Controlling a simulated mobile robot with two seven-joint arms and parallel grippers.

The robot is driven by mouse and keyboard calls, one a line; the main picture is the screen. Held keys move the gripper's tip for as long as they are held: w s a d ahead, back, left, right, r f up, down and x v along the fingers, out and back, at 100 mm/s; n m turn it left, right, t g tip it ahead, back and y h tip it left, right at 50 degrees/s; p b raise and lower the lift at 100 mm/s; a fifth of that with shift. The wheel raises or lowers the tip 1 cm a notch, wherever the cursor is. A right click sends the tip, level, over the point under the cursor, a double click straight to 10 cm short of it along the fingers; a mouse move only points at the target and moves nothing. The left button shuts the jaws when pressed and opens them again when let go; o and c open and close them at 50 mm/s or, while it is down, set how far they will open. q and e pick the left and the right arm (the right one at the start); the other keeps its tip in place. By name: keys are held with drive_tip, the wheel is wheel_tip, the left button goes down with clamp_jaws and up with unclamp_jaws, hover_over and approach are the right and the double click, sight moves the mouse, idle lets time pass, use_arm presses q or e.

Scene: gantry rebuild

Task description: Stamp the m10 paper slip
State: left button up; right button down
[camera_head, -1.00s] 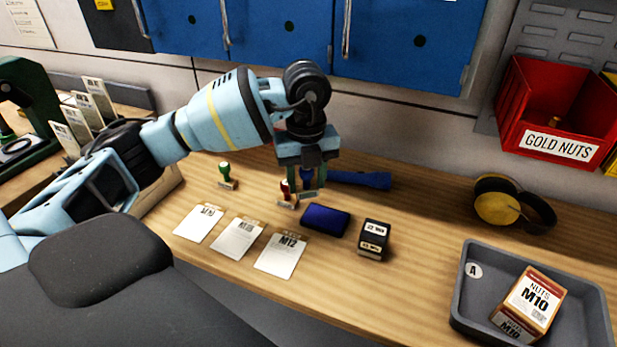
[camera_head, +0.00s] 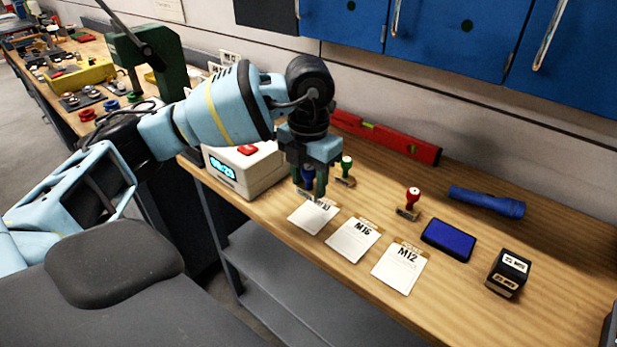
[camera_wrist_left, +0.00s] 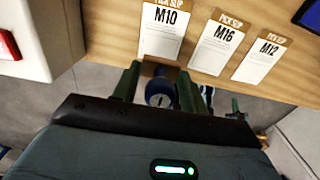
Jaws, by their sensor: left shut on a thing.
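The M10 slip (camera_head: 308,219) lies at the left end of a row of three paper slips. It also shows in the wrist view, with its M10 print legible (camera_wrist_left: 163,19). My left gripper (camera_head: 313,188) is shut on a blue-handled stamp (camera_head: 309,173), held upright at the far edge of the M10 slip in the head view. The stamp shows between the green fingers in the wrist view (camera_wrist_left: 160,92). I cannot tell whether its base touches the paper. The blue ink pad (camera_head: 449,240) lies to the right. My right gripper is not in view.
The M16 slip (camera_head: 354,240) and M12 slip (camera_head: 400,267) lie alongside. A white clock box (camera_head: 245,168) is close on the left. A flashlight (camera_head: 486,201) and black box (camera_head: 508,273) are at right.

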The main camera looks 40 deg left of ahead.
sight(308, 219)
use_arm(q)
drive_tip(key=shift+a, duration=0.1)
drive_tip(key=shift+f, duration=0.1)
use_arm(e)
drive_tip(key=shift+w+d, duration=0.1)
